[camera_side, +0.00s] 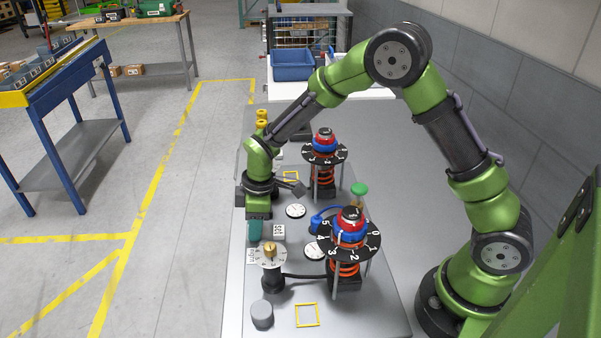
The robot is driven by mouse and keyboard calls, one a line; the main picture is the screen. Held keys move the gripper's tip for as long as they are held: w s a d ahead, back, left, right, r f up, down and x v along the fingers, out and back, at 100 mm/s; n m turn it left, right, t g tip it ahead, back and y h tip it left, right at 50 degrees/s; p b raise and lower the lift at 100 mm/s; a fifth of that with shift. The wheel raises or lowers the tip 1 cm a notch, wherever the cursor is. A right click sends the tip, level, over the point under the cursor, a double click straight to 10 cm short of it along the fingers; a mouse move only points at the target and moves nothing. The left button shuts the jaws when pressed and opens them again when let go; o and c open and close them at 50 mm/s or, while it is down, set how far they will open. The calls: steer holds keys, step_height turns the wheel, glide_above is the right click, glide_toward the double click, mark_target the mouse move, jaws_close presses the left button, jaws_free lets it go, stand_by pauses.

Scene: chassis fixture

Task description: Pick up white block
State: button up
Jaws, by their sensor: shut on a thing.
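A small white block (273,232) with dark markings shows at the left part of the grey work table, right beside my gripper's teal finger. My gripper (260,231) points down at the left edge of the table and is shut on the white block. Its fingers hide part of the block. I cannot tell whether the block touches the table.
A light round dial with a brass knob (270,250) stands just in front of my gripper. Two black numbered dials on red springs (346,245) (325,151) stand to the right. A grey cylinder (262,314) and a yellow square outline (307,315) are at the front.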

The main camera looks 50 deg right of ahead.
steer(key=shift+r, duration=0.1)
step_height(320, 180, up, 14)
steer(key=w+d+m, duration=0.2)
steer(key=d+m, duration=0.1)
steer(key=m, duration=0.2)
steer(key=w+d+m+h, duration=0.1)
steer(key=d+m, duration=0.3)
steer(key=m, duration=0.2)
steer(key=w+d+m+h, duration=0.1)
steer(key=w+d+m, duration=0.1)
steer(key=m, duration=0.3)
steer(key=shift+w+d+r+m, duration=0.15)
steer(key=shift+w+d, duration=0.05)
steer(key=shift+d, duration=0.25)
steer(key=shift+w+d+r+m, duration=0.1)
steer(key=shift+w+d+m, duration=0.05)
steer(key=shift+d, duration=0.3)
steer(key=w+d+m+g, duration=0.25)
steer(key=d+m, duration=0.85)
steer(key=m, duration=0.9)
steer(key=shift+h, duration=0.3)
step_height(320, 180, down, 12)
steer(key=shift+w+a+f, duration=0.1)
steer(key=shift+w+f, duration=0.05)
steer(key=shift+f, duration=0.05)
steer(key=shift+f, duration=0.1)
steer(key=shift+f, duration=0.75)
